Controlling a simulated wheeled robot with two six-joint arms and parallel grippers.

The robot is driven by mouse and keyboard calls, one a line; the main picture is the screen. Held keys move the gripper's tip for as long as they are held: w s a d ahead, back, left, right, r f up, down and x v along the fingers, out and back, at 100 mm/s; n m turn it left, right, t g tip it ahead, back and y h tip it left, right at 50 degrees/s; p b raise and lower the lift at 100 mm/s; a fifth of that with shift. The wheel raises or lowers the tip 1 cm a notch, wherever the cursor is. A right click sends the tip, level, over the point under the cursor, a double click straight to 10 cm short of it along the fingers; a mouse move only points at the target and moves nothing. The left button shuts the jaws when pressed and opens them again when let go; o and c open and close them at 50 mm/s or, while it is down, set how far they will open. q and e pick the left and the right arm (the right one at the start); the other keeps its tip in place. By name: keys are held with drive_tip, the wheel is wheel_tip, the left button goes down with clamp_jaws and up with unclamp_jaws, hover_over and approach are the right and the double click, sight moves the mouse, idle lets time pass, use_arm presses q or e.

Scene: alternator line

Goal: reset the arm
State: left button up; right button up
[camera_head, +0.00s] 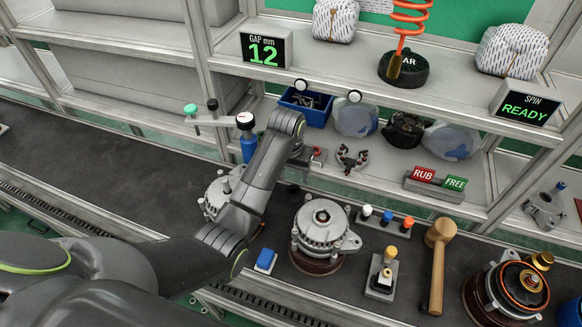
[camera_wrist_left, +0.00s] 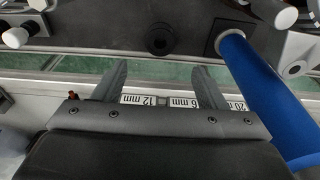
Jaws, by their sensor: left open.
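My left arm (camera_head: 262,172) comes in from the left of the head view, bent at the elbow, with its forearm raised in front of the shelf. The left gripper (camera_wrist_left: 161,78) is open in the left wrist view, and nothing is between its two fingers. In the head view the forearm and wrist hide the fingers. In the wrist view the fingers point toward a pale edge with labels (camera_wrist_left: 185,102) reading 12 mm, 6 mm and 20 mm. A blue cylinder (camera_wrist_left: 262,85) stands close to the right finger, apart from it. My right gripper is not in view.
An alternator (camera_head: 318,226) stands on the dark bench right of my elbow. A mallet (camera_head: 438,255), a blue block (camera_head: 265,260) and another alternator (camera_head: 512,290) are near it. A blue post (camera_head: 248,148) is just left of my forearm. The bench at left (camera_head: 110,165) is clear.

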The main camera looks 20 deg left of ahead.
use_arm(q)
drive_tip(key=shift+s+r, duration=0.1)
drive_tip(key=shift+r, duration=0.85)
